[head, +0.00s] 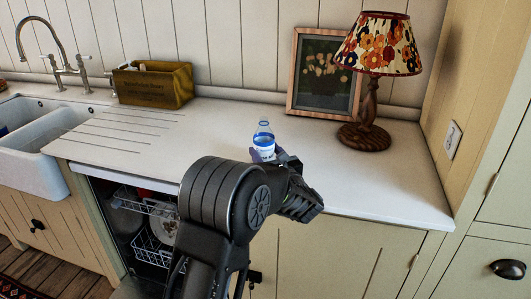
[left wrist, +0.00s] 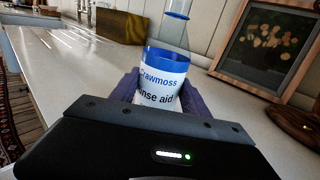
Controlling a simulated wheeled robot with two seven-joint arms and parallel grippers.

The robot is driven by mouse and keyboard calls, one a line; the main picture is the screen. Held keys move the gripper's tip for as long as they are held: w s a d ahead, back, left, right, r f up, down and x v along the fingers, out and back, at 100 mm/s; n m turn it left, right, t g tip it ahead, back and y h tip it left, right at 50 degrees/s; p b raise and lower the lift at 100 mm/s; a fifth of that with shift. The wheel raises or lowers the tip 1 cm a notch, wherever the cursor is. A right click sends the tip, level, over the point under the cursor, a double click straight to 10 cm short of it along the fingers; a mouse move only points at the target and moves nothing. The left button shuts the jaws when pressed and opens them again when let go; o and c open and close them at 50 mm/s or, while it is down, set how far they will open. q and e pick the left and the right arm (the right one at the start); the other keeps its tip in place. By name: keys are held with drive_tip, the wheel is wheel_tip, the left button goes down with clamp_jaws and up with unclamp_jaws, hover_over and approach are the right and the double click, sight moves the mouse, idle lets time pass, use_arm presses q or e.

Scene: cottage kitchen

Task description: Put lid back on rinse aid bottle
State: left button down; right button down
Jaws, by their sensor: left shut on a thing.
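The rinse aid bottle (head: 263,141) is clear on top, with a blue and white label. In the head view it stands upright at the counter's front part, beyond my left arm. In the left wrist view the bottle (left wrist: 163,78) fills the space between the purple fingers of my left gripper (left wrist: 158,92), which is shut on it. In the head view the left gripper (head: 272,157) is partly hidden behind its own wrist. A blue ring shows at the bottle's neck, and its top is cut off in the wrist view. I cannot make out a separate lid. My right gripper is not in view.
A patterned lamp (head: 374,90) and a framed picture (head: 325,75) stand at the back right of the counter (head: 390,180). A wooden box (head: 152,85) and sink (head: 40,150) are left. An open dishwasher (head: 152,245) lies below. Counter around the bottle is clear.

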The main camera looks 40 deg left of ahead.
sight(266, 121)
use_arm(q)
drive_tip(key=shift+r+b, duration=0.4)
drive_tip(key=shift+r, duration=4.45)
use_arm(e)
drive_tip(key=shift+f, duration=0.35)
use_arm(q)
drive_tip(key=c, duration=1.1)
unclamp_jaws()
clamp_jaws()
drive_tip(key=shift+d, duration=0.1)
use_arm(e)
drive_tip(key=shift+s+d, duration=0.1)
